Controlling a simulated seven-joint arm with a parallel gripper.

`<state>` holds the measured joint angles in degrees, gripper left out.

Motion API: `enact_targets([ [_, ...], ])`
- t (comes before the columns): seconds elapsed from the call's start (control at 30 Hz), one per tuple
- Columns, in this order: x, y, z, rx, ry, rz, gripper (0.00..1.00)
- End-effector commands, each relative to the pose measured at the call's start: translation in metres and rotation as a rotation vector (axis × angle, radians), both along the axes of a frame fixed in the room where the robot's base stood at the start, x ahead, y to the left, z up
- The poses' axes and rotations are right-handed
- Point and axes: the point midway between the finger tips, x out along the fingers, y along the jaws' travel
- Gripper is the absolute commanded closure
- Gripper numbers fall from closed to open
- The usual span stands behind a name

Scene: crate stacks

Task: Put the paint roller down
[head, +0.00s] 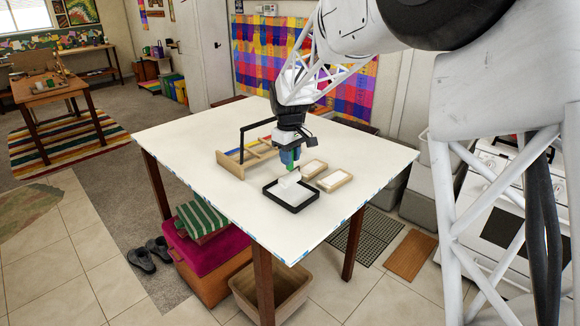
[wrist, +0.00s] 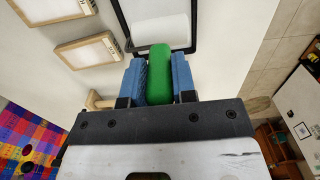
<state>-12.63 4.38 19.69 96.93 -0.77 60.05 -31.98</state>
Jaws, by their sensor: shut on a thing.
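My gripper (head: 290,160) points down over the table, with its blue fingers shut on the green handle of the paint roller (wrist: 160,72). In the head view a white block, which looks like the roller's head (head: 288,181), shows just below the fingers. It is over the black-rimmed tray (head: 292,209); I cannot tell whether it touches the tray floor. In the wrist view the tray's dark rim (wrist: 121,20) lies beyond the fingertips, and the green handle hides part of it.
Two wooden frames with pale insides (head: 313,168) (head: 334,181) lie right of the tray. A wooden rack with coloured strips (head: 232,167) and a black upright bar stands behind left. The white table (head: 190,140) is clear at left and front.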

Motion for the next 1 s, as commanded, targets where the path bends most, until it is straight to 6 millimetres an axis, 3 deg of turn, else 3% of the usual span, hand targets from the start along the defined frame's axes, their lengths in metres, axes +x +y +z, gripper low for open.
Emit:
enact_targets([
  [0.4, 0.0, 0.0, -0.033, 0.0, 0.0, 0.0, 1.0],
  [0.9, 0.0, 0.0, -0.038, -0.001, 0.001, 0.0, 1.0],
  [0.93, 0.0, 0.0, -0.038, 0.0, 0.0, 0.0, 0.7],
  [1.0, 0.0, 0.0, -0.038, 0.0, 0.0, 0.0, 0.6],
])
